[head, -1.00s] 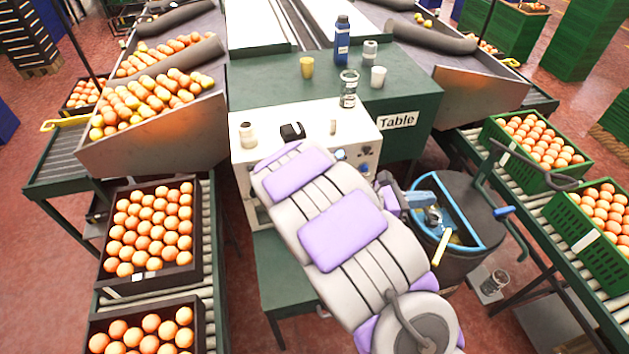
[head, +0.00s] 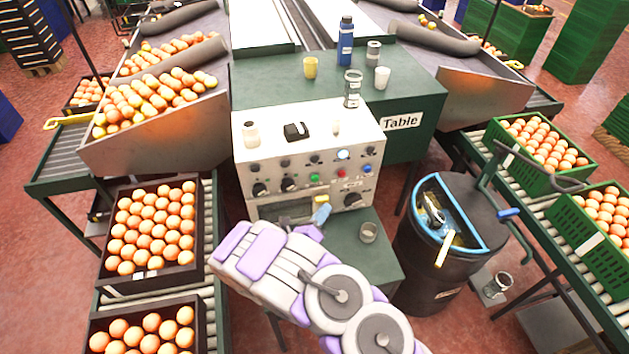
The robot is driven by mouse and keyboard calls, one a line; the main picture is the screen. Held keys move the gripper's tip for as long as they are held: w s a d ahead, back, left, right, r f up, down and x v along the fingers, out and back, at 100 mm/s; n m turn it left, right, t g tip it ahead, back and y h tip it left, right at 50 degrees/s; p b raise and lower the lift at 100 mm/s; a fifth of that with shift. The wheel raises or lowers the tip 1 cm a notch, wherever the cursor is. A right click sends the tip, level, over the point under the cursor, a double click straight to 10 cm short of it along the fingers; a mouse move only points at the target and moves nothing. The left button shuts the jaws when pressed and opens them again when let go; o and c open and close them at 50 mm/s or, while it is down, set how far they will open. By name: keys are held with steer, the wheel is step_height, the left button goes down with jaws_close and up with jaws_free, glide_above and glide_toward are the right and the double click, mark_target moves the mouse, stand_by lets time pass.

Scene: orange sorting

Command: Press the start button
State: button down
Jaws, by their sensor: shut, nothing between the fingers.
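The white control box (head: 310,128) stands at the front of the green table, its front panel facing me. The panel carries a green button (head: 314,177), a red button (head: 341,173), a blue button (head: 367,168) and a lit white-blue lamp or button (head: 343,155). The labels are too small to read, so I cannot tell which is the start button. My gripper (head: 322,212), with blue fingers, is shut and empty. In the picture it shows just below the green button, near the panel's lower edge. Whether it touches the panel cannot be told.
Black dials (head: 288,185) surround the buttons. A dark bin (head: 435,265) with a blue rim stands to the right. Crates of oranges (head: 109,278) lie on the left conveyor. Cups and a blue bottle (head: 345,42) stand on the table.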

mark_target(315, 178)
steer(key=shift+a+f, duration=0.15)
steer(key=shift+w+a+b, duration=0.45)
steer(key=shift+w, duration=0.95)
steer(key=shift+w+a+b, duration=0.4)
steer(key=shift+w+b, duration=0.1)
steer(key=shift+w, duration=0.85)
steer(key=shift+w+a+b, duration=0.45)
steer(key=shift+w, duration=0.95)
steer(key=shift+w+a+b, duration=0.25)
steer(key=shift+w+b, duration=0.2)
steer(key=shift+w, duration=0.4)
steer(key=shift+s+d+p, duration=0.25)
steer(key=shift+s+p, duration=0.05)
steer(key=shift+s, duration=0.6)
